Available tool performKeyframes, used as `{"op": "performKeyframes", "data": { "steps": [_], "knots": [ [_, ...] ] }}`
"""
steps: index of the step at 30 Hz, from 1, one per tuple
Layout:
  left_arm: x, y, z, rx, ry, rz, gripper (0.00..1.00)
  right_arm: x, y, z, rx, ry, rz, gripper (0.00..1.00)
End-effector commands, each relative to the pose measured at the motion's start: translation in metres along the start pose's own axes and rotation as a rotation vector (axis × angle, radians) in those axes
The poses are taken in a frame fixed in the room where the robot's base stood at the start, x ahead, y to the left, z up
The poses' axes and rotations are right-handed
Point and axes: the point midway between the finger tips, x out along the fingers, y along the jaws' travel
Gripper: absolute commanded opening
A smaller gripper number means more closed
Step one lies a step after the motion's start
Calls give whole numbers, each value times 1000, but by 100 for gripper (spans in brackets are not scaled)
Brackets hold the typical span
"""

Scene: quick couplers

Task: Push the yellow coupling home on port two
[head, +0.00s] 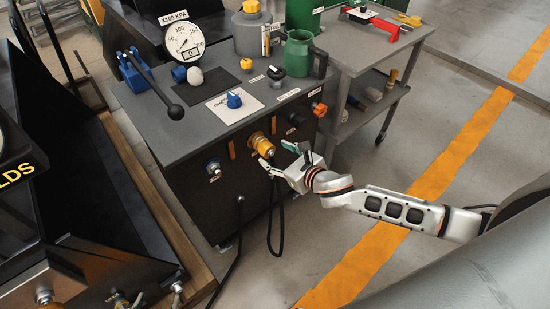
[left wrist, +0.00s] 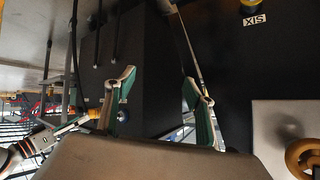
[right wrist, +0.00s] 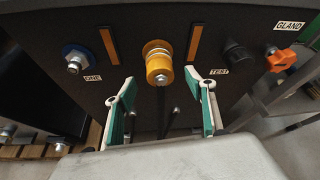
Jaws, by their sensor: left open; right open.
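The yellow coupling (head: 260,144) sits on the front panel of the dark grey cabinet (head: 190,152). In the right wrist view the coupling (right wrist: 158,68) stands out from the panel between port one (right wrist: 75,60) and the TEST port (right wrist: 238,54). A dark hose hangs below it. How far it is seated cannot be told. My right gripper (head: 277,156) is open just in front of the coupling, apart from it; its fingertips (right wrist: 163,92) show below and either side of it. My left gripper (left wrist: 160,80) is open and empty in its wrist view, outside the head view.
An orange knob (right wrist: 282,60) stands to the right by the GLAND label. A gauge (head: 184,41), a lever (head: 174,108) and a green jug (head: 299,54) stand on the cabinet top. A grey trolley (head: 372,60) stands to the right. Floor in front is clear.

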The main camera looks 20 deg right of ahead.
Motion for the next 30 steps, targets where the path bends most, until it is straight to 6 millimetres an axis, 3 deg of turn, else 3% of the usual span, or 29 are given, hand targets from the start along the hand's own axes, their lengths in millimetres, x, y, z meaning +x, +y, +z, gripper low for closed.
{"op": "performKeyframes", "data": {
  "steps": [12, 25, 30],
  "knots": [
    [4, 5, 22, 7, -29, 4, 54, 57, 2, -3, 5, 3, 1, 55],
    [4, 1, 16, 12, -19, -3, 54, 66, 1, -1, 6, 1, 1, 55],
    [4, 1, 18, 12, -21, -2, 54, 65, 1, -1, 6, 1, 1, 11]
  ]
}}
